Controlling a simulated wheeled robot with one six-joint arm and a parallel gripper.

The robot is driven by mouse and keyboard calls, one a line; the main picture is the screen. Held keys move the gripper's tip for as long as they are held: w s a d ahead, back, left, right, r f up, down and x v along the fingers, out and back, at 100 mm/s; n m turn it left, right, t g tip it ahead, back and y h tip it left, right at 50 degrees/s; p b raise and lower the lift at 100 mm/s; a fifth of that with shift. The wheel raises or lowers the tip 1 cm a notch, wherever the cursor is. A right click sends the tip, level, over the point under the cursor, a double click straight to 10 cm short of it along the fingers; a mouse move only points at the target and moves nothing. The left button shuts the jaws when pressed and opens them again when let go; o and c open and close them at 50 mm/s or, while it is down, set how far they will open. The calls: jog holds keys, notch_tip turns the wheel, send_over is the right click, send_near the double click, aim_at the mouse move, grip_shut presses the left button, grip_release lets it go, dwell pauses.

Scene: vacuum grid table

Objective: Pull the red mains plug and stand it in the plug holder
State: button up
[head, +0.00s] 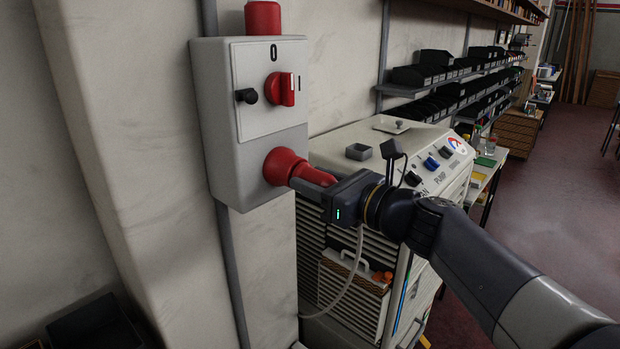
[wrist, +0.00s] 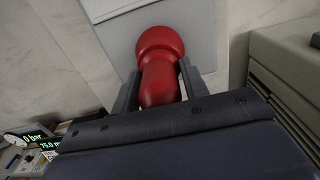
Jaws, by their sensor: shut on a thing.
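The red mains plug (head: 312,174) points out of a red socket collar (head: 281,163) low on the grey wall box. My gripper (head: 315,184) is shut on the plug's body from the right. In the wrist view the plug (wrist: 159,84) lies between the two grey fingers of my gripper (wrist: 158,88), with its wide red end against the box face. I cannot tell whether the plug is fully seated. I cannot make out the plug holder for certain; a small grey open-topped block (head: 359,152) stands on the cabinet top.
The pump cabinet (head: 340,135) stands close behind and right of my gripper. Shelves with black bins (head: 435,72) line the wall. Open floor lies to the right.

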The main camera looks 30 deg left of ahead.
jog(key=shift+v, duration=2.75)
jog(key=shift+f, duration=0.1)
jog(key=w+d+f+m+t+h, duration=0.2)
jog(key=w+d+f+t, duration=0.1)
jog(key=w+d+f, duration=0.5)
jog(key=w+d+f+m+t+h, duration=0.1)
jog(key=w+d+f+m+t, duration=0.2)
jog(key=d+f, duration=0.45)
jog(key=d+f+m+t+h, duration=0.6)
jog(key=d+f+h, duration=0.3)
jog(key=d+f, duration=0.7)
jog(key=shift+w+d, duration=0.3)
jog(key=shift+d, duration=0.35)
